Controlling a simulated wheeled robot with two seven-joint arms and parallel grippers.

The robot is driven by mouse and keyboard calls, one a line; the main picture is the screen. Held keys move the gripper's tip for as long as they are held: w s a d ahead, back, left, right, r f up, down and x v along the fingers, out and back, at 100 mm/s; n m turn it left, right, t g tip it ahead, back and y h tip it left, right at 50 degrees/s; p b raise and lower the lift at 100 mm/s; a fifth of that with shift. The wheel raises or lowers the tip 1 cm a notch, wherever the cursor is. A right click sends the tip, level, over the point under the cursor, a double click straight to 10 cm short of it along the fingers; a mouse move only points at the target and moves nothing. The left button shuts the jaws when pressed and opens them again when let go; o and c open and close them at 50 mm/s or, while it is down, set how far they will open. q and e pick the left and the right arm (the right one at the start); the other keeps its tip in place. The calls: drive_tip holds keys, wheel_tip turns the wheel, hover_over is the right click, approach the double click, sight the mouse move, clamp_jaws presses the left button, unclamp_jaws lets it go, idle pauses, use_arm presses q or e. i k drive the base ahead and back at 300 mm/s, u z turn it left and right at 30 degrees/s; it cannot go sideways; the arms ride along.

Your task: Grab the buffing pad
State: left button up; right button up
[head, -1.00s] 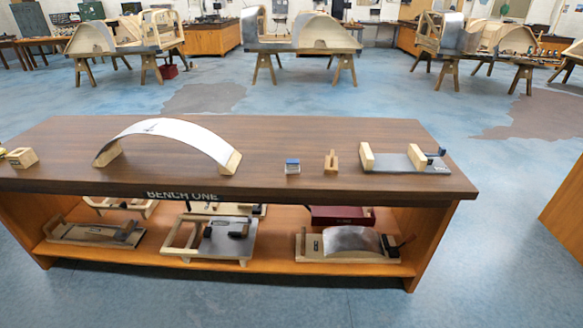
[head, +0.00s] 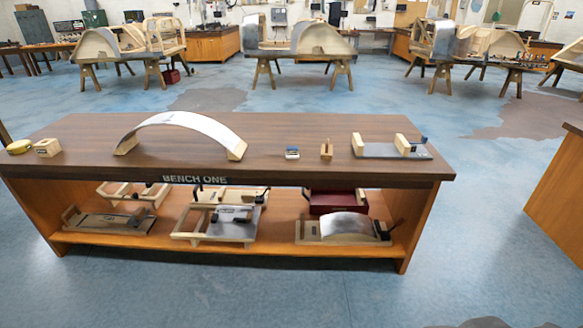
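A round yellow pad-like thing (head: 19,147), which looks like the buffing pad, lies at the far left end of the dark bench top (head: 285,133). A small wooden block (head: 47,148) sits just to its right, with a narrow space or none between them. Neither of my grippers shows in the head view.
A curved metal sheet on wooden ends (head: 185,121) arches over the bench's left half. A metal plate fixture (head: 390,149) lies at the right. The shelf (head: 275,240) holds several fixtures and a red box (head: 335,202). Blue floor (head: 200,295) in front is clear.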

sight(293, 153)
drive_tip(key=k, duration=0.7)
drive_tip(key=z, duration=0.75)
drive_tip(key=i, duration=0.7)
drive_tip(key=z, duration=0.85)
drive_tip(key=i, duration=1)
drive_tip(key=u, duration=0.65)
drive_tip(key=i, duration=0.75)
drive_tip(key=u, duration=0.75)
